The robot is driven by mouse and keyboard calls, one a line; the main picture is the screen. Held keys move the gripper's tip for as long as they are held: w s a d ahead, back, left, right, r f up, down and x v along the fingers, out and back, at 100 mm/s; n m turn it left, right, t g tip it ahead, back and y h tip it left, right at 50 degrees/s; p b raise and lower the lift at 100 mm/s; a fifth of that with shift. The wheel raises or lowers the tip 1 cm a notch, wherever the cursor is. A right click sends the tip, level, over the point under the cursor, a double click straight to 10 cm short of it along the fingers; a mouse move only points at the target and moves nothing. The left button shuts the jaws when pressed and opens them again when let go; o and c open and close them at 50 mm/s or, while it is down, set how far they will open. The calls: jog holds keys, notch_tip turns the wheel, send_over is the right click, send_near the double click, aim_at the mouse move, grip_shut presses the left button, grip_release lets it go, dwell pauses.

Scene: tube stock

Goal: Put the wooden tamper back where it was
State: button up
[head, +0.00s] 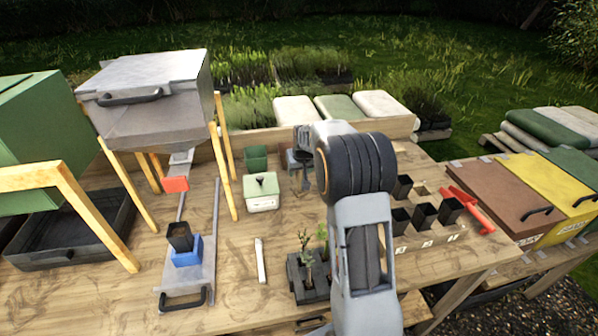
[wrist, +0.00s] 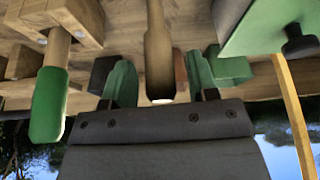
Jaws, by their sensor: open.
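The wooden tamper shows in the wrist view as a brown rod (wrist: 158,45) with a pale end, lying between my fingers. My gripper (wrist: 161,82) is open, one green-padded finger on each side of the rod, with gaps visible. In the head view my gripper appears small and dark behind the white box, beside my wrist; the tamper cannot be made out there. A wooden block (wrist: 72,18) with a green-handled tool (wrist: 48,105) stands beside the rod in the wrist view. Whether the tamper rests in a holder is not clear.
A white box with a green lid (head: 262,190) stands close to my gripper. A grey hopper (head: 150,95) on wooden legs is at left. Seedlings in a black tray (head: 305,280), black pots (head: 425,215) and a red tool (head: 468,208) lie nearer and right.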

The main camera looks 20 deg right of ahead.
jog(key=d+v, duration=0.1)
jog(key=v, duration=0.9)
jog(key=s+a+r+b, duration=0.1)
jog(key=s+a+r, duration=0.2)
jog(key=s+a, duration=0.75)
jog(key=s+a+f, duration=0.1)
jog(key=s+f, duration=0.1)
jog(key=s, duration=0.6)
jog(key=s+a+f+n, duration=0.1)
jog(key=s+f, duration=0.2)
jog(key=s, duration=0.4)
jog(key=shift+s+a+y, duration=0.25)
jog(key=shift+s+y, duration=0.05)
jog(key=shift+s, duration=0.1)
